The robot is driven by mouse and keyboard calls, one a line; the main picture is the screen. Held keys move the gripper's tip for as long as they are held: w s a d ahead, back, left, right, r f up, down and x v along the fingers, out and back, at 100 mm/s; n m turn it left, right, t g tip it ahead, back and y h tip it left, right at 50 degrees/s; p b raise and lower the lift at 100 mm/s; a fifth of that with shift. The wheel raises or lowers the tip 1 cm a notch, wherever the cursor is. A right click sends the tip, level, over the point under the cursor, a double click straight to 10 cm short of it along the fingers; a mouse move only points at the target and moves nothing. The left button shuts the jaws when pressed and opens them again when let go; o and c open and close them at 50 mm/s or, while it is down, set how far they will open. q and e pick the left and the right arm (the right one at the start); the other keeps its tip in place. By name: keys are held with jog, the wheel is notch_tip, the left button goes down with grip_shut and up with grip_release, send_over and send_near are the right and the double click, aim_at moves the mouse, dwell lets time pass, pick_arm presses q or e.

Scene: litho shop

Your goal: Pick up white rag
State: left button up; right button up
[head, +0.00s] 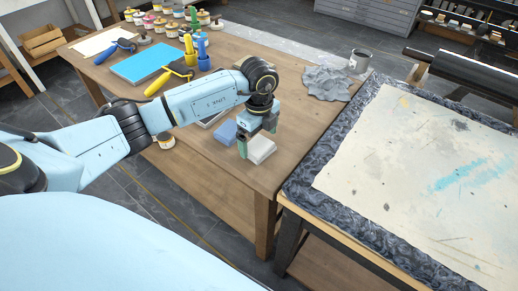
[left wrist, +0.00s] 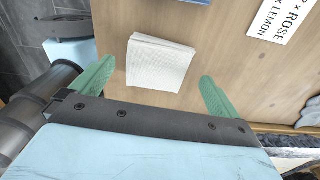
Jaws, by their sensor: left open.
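The white rag (head: 262,150) is a folded square cloth lying on the wooden table near its front edge. In the left wrist view the white rag (left wrist: 158,60) lies ahead of my palm, between the lines of the two green fingers. My left gripper (head: 256,140) is over the rag, pointing down, and partly hides it in the head view. The left wrist view shows the left gripper (left wrist: 156,72) open, with bare table between each finger and the rag. The gripper's exact height above the table is unclear. My right gripper is in neither view.
A blue folded cloth (head: 222,133) lies just left of the rag. A crumpled grey cloth (head: 327,83) and a grey can (head: 359,61) are farther back. A printed label (left wrist: 280,18) lies on the table. The press bed with a stained sheet (head: 420,180) stands at the right.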

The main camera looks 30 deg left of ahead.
aim_at(259, 144)
pick_arm(q)
jog(key=shift+f, duration=0.8)
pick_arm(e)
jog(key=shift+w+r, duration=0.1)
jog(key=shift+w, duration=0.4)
pick_arm(q)
jog(key=shift+c, duration=0.4)
jog(key=c, duration=0.9)
jog(key=shift+r, duration=0.2)
jog(key=shift+c, duration=0.2)
notch_tip(259, 144, up, 10)
jog(key=p, duration=0.2)
jog(key=shift+f, duration=0.15)
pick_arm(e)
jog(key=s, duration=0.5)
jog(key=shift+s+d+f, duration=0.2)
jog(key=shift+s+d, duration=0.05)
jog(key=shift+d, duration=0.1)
